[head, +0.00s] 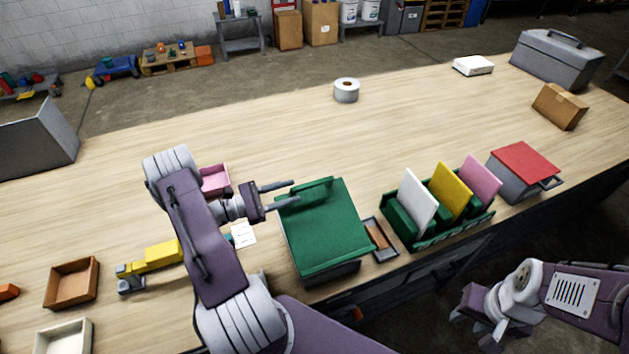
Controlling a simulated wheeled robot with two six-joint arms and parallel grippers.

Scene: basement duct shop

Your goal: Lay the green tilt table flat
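The green tilt table (322,235) stands near the front edge of the workbench, left of the green rack. Its green top sits over a dark grey base that shows along the near side. A raised green bar runs along the far edge of the top. I cannot tell the exact tilt of the top from this view. My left gripper (286,194) is open at the top's far left corner, fingers pointing right toward the bar. I cannot tell whether a finger touches it. My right gripper (470,308) is low at the right, beyond the bench's front edge, away from the table.
A small tray (386,252) lies right of the tilt table. A green rack (455,236) holds white, yellow and pink panels. A grey box with a red lid (525,162) stands further right. A pink bin (215,179) is beside my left arm. The bench beyond is mostly clear around a tape roll (346,91).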

